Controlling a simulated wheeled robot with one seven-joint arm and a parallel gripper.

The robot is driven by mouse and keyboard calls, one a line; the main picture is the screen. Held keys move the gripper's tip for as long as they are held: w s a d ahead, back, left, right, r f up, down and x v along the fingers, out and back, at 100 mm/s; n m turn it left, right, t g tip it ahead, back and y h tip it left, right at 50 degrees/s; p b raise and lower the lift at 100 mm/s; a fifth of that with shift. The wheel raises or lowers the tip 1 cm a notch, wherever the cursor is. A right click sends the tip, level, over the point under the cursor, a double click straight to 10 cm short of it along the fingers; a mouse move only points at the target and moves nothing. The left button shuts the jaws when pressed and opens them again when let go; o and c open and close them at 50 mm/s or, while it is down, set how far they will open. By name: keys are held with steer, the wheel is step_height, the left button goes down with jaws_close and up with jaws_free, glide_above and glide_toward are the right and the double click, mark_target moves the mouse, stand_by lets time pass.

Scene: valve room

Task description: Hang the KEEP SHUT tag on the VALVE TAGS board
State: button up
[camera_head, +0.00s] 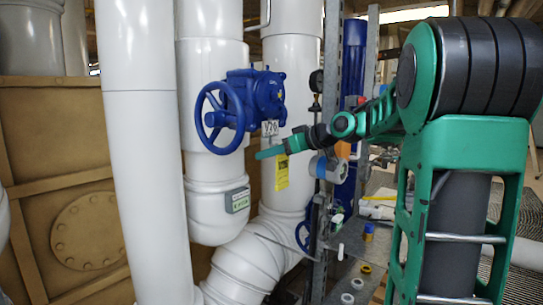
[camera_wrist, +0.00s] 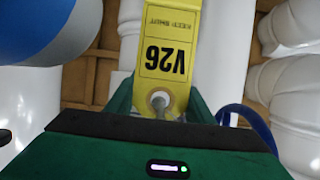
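A yellow tag (camera_head: 282,172) hangs just below my gripper (camera_head: 268,152) in the head view, beside a white pipe. In the wrist view the tag (camera_wrist: 170,50) reads "V26" and a KEEP SHUT line, upside down. A grey stem or loop (camera_wrist: 160,105) shows at its round eyelet. My green fingers (camera_wrist: 162,100) lie on either side of the eyelet end, close to the tag's edges. Whether they press on it is hidden, and I cannot tell what bears the tag. I do not see a board marked VALVE TAGS.
A blue valve with a handwheel (camera_head: 222,118) and a small white number plate (camera_head: 270,128) are just above my gripper. A grey-green sign (camera_head: 238,199) is on the white pipe to the left. A steel upright (camera_head: 328,100) stands close to the right. Small parts lie low right.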

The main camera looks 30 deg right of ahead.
steer(key=shift+r, duration=0.2)
steer(key=shift+c, duration=0.3)
steer(key=shift+r, duration=0.35)
steer(key=shift+r, duration=0.1)
steer(key=shift+s, duration=0.1)
steer(key=s+d, duration=0.2)
steer(key=s, duration=0.5)
steer(key=s+d, duration=0.3)
steer(key=s, duration=0.4)
steer(key=shift+s+d, duration=0.25)
steer(key=shift+s, duration=0.15)
stand_by(1.6)
stand_by(0.5)
